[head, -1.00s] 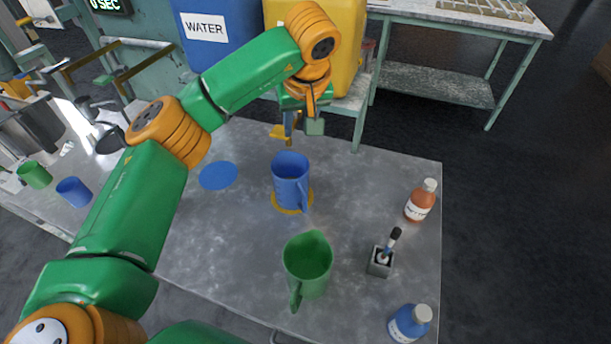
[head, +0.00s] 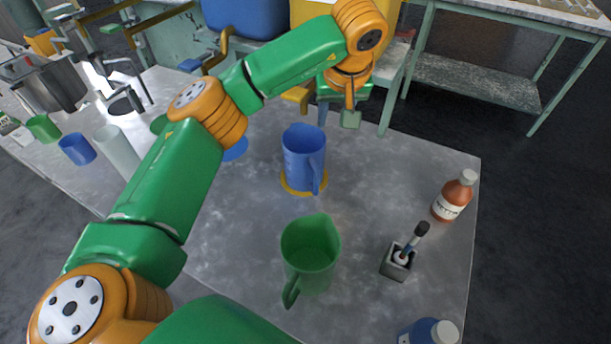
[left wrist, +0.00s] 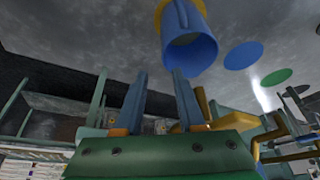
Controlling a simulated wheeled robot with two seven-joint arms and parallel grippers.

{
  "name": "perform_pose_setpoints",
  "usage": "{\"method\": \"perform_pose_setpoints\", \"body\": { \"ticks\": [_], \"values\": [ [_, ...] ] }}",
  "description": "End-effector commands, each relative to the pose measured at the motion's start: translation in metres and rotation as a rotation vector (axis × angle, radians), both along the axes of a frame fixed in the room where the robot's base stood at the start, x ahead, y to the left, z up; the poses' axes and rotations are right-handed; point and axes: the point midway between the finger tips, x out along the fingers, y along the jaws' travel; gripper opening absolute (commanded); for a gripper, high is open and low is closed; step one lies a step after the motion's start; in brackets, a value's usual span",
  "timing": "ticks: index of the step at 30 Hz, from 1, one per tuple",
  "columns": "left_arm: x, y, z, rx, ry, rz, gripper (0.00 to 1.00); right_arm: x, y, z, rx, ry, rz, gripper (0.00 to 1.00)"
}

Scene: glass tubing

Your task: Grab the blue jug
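The blue jug (head: 299,160) stands upright on a yellow disc (head: 290,187) on the grey table, its handle facing front right. It also shows in the left wrist view (left wrist: 190,53), at the upper middle, beyond the fingers. My left gripper (head: 337,116) is behind and to the right of the jug in the head view, apart from it. Its two fingers (left wrist: 160,76) stand apart with nothing between them. My right gripper is not in view.
A green jug (head: 312,255) stands in front of the blue one. An orange-brown bottle (head: 452,197), a small holder (head: 396,262) and a blue bottle (head: 428,332) are at the right. Blue and yellow tanks stand behind. Small cups (head: 77,149) are at the left.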

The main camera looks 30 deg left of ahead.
Motion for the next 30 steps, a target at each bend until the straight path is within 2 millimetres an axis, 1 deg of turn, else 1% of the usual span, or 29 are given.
{"method": "perform_pose_setpoints", "body": {
  "ticks": [1,2,5,9,14,18,21,24,28,29,30],
  "values": [
    [0.0,0.0,-0.014,0.0,0.0,0.0,0.39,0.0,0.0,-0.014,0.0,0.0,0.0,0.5],
    [0.0,0.0,-0.016,0.0,0.0,0.0,0.39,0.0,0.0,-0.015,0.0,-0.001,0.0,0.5],
    [0.005,0.004,-0.028,0.0,0.005,0.001,0.39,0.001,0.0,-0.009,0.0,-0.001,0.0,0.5],
    [0.014,0.012,-0.056,0.0,0.005,0.001,0.39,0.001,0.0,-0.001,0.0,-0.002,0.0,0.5],
    [0.02,0.017,-0.077,0.0,0.005,0.001,0.39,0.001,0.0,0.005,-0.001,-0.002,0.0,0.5],
    [0.021,0.027,-0.102,0.0,0.006,0.002,0.39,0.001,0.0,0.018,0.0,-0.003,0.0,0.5],
    [0.027,0.03,-0.118,-0.001,0.003,0.001,0.39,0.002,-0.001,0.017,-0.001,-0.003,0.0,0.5],
    [0.03,0.031,-0.123,0.0,0.0,0.0,0.39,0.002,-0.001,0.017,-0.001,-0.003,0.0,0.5],
    [0.03,0.031,-0.123,0.001,-0.001,0.0,0.39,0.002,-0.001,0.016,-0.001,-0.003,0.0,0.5],
    [0.03,0.031,-0.123,0.001,-0.001,0.0,0.36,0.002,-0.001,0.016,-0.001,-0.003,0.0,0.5],
    [0.03,0.031,-0.123,0.001,-0.001,0.0,0.25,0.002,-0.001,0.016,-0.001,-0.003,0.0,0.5]
  ]
}}
